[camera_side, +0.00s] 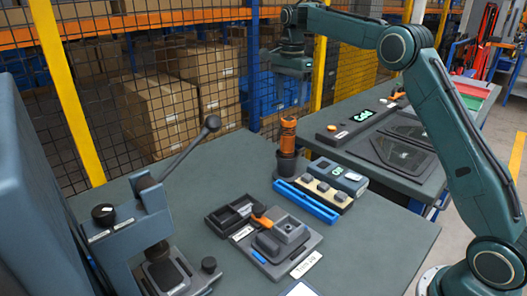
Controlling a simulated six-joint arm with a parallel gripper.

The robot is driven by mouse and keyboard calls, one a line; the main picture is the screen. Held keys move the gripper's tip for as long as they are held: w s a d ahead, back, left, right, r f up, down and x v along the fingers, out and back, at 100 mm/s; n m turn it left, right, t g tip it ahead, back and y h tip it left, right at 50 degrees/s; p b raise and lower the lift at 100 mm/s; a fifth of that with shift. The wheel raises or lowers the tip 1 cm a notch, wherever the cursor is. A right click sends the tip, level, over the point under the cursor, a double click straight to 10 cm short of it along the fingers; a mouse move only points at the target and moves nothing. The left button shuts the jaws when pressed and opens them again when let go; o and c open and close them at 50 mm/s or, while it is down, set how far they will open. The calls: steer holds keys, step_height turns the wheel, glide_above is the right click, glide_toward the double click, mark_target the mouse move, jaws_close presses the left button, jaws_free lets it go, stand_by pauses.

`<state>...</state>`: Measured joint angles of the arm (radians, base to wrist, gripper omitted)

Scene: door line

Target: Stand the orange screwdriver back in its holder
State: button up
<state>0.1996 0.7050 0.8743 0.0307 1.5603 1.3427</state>
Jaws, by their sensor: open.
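The orange screwdriver (288,141) stands upright, with its lower end inside a dark round holder (287,165) at the back of the bench. Its handle shows above the rim; the part inside the holder is hidden. My gripper (297,76) is open and empty. It hangs above the screwdriver in the picture, clearly apart from it. Its fingers are small and dark here.
A blue bar (306,202) and a block rack (318,190) lie in front of the holder. A grey fixture tray (272,268) with a small orange part (262,221) is nearer. A lever press (150,215) stands left.

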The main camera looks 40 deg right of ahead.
stand_by(0.6)
steer(key=s+a+r+n+t, duration=0.1)
steer(key=s+a+r+n, duration=0.35)
steer(key=s, duration=0.45)
steer(key=s+a+r+n+t, duration=0.25)
steer(key=s+r+n, duration=0.2)
steer(key=s, duration=0.55)
steer(key=s+a+f+n+t, duration=0.1)
steer(key=s+f+n, duration=0.3)
steer(key=s, duration=0.5)
steer(key=s+a+f+n+t, duration=0.1)
steer(key=s+a+f+n, duration=0.2)
steer(key=s, duration=0.7)
step_height(320, 180, down, 2)
steer(key=shift+s+a+f+n, duration=0.15)
steer(key=shift+a+n, duration=0.15)
steer(key=shift+n, duration=0.7)
